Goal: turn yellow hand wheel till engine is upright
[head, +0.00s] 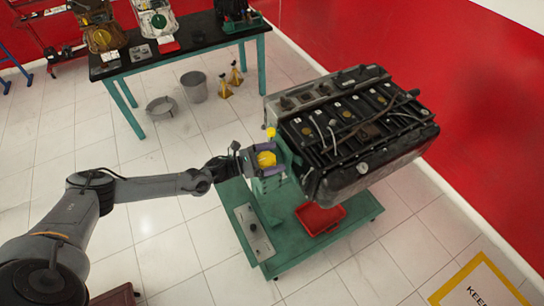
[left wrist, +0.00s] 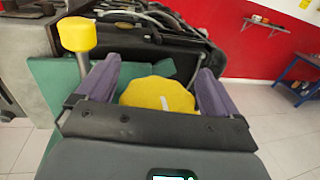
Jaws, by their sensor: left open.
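The yellow hand wheel (head: 266,159) sits on the side of the green engine stand (head: 262,239). In the left wrist view the wheel (left wrist: 158,94) lies between my two purple fingers. My left gripper (head: 266,158) is open around the wheel, with a finger on either side; I cannot tell whether they touch it. The dark engine (head: 352,125) is mounted on the stand, with its cables and covers facing up. It shows partly in the left wrist view (left wrist: 150,40). My right gripper is not in view.
A yellow knob (head: 270,132) on a post stands close to my left gripper. A red tray (head: 320,217) lies on the stand's base.

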